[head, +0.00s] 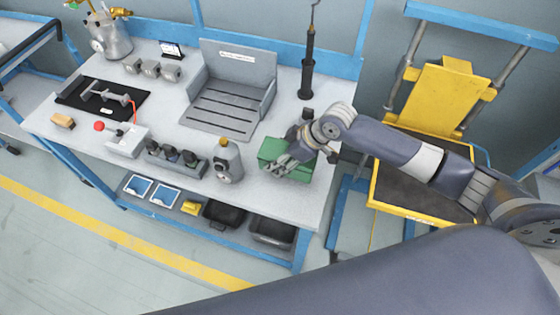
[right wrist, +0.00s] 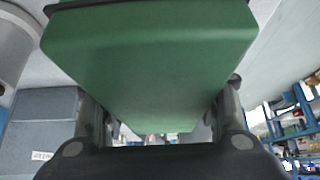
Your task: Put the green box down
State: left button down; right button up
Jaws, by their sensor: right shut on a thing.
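The green box (head: 272,152) is at the right end of the bench top (head: 300,192) in the head view. My right gripper (head: 285,160) reaches it from the right and is shut on it. In the right wrist view the green box (right wrist: 150,60) fills the upper middle, between the two fingers (right wrist: 160,125). Its underside and any gap to the bench are hidden, so I cannot tell whether it touches the top. My left gripper is not in view.
A grey bottle (head: 228,162) stands left of the box. A grey slotted fixture (head: 225,105) and a black upright tool (head: 308,65) are behind it. A yellow-edged cart (head: 410,208) is right of the bench. Bare bench top lies in front of the box.

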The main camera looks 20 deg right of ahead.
notch_tip(320, 180, down, 2)
jog(key=shift+a+f+p, duration=0.1)
jog(key=shift+f+p, duration=0.05)
jog(key=shift+p, duration=0.35)
jog(key=shift+w+f, duration=0.1)
jog(key=shift+f, duration=0.4)
jog(key=o, duration=1.7)
jog(key=shift+f, duration=0.2)
jog(key=shift+c, duration=0.2)
jog(key=shift+r, duration=0.25)
jog(key=shift+s+d+r, duration=0.2)
jog(key=shift+d, duration=0.05)
jog(key=b+v, duration=0.1)
jog(key=v, duration=1)
jog(key=shift+s+r, duration=0.1)
